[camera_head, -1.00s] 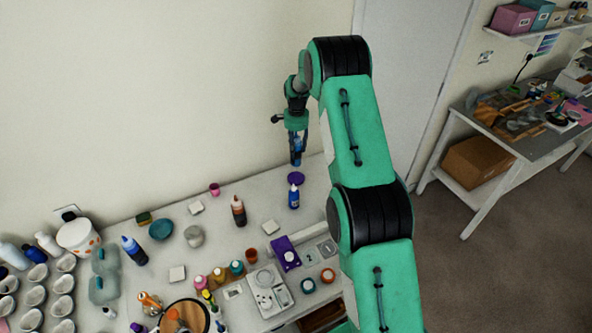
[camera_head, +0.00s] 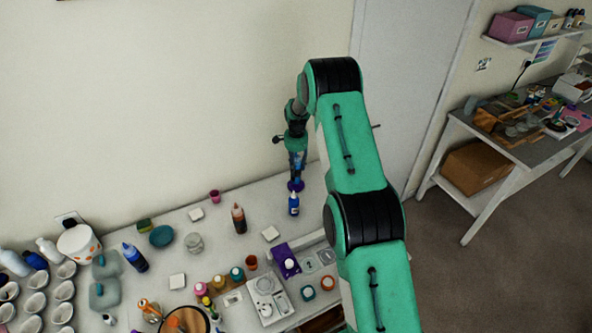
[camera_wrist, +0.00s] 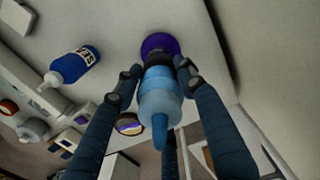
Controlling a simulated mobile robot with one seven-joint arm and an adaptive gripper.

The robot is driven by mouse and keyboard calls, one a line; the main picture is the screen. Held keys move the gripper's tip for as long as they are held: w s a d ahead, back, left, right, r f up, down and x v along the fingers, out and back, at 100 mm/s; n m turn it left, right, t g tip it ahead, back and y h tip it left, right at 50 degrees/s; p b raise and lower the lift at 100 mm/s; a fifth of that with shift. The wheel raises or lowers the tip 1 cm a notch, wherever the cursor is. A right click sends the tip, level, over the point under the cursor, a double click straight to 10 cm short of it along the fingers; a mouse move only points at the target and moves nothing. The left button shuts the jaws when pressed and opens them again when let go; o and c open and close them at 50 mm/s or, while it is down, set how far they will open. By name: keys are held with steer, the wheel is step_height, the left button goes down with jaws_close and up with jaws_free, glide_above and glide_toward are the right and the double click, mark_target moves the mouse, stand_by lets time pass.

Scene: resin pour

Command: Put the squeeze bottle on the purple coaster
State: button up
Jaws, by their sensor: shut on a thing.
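My gripper (camera_head: 298,160) is shut on a squeeze bottle, near the wall at the back right of the white table. In the wrist view the bottle (camera_wrist: 160,100) is translucent blue with a pointed nozzle and sits between my two fingers (camera_wrist: 155,80). The round purple coaster (camera_wrist: 160,43) shows just past the bottle's base. In the head view the coaster (camera_head: 296,185) lies directly below my gripper. The bottle looks roughly upright. I cannot tell whether its base touches the coaster; the fingers hide part of it.
A dark blue labelled bottle (camera_head: 294,204) stands close in front of the coaster; it also shows in the wrist view (camera_wrist: 82,63). A brown bottle (camera_head: 239,219), a white tile (camera_head: 270,233) and a purple box (camera_head: 286,260) stand nearby. The wall is close behind.

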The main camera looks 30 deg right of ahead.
steer(key=shift+f, duration=1.1)
steer(key=shift+f, duration=0.15)
steer(key=o, duration=1.4)
steer(key=shift+c, duration=0.2)
step_height(320, 180, up, 12)
steer(key=shift+r+b, duration=0.15)
steer(key=shift+b, duration=0.65)
